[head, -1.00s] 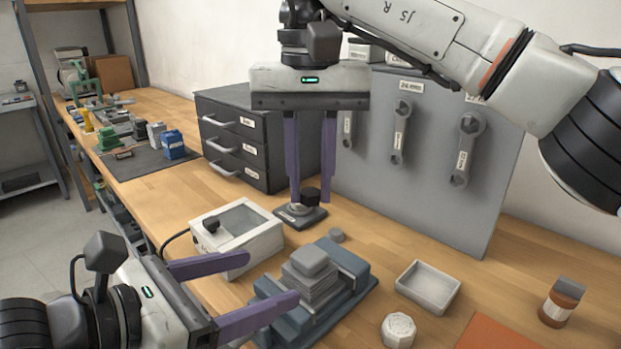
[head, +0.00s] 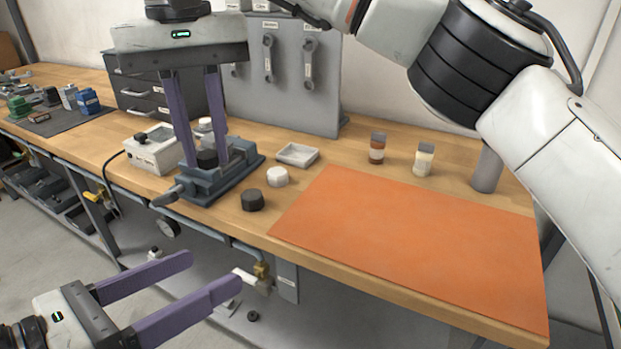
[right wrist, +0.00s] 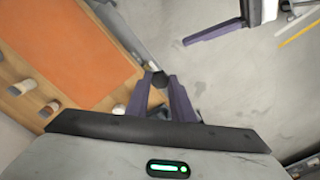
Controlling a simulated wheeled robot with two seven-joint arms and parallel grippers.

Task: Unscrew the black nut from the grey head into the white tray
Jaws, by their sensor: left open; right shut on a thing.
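My right gripper (head: 206,163) points down over the blue-grey vise (head: 236,178), with a black round piece, seemingly the nut (head: 207,158), between its fingertips. The black piece also shows at the fingertips in the right wrist view (right wrist: 159,80). The grey head is hard to make out behind the fingers; I cannot tell whether the black piece touches anything below. My left gripper (head: 215,270) is open and empty, in front of the bench at lower left.
A dark knob-like piece (head: 252,200) and a white round piece (head: 277,177) stand between vise and orange mat (head: 410,240). A white box (head: 152,150) is left of the vise. Two small jars (head: 377,149) stand behind the mat. A tool panel (head: 300,85) rises behind.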

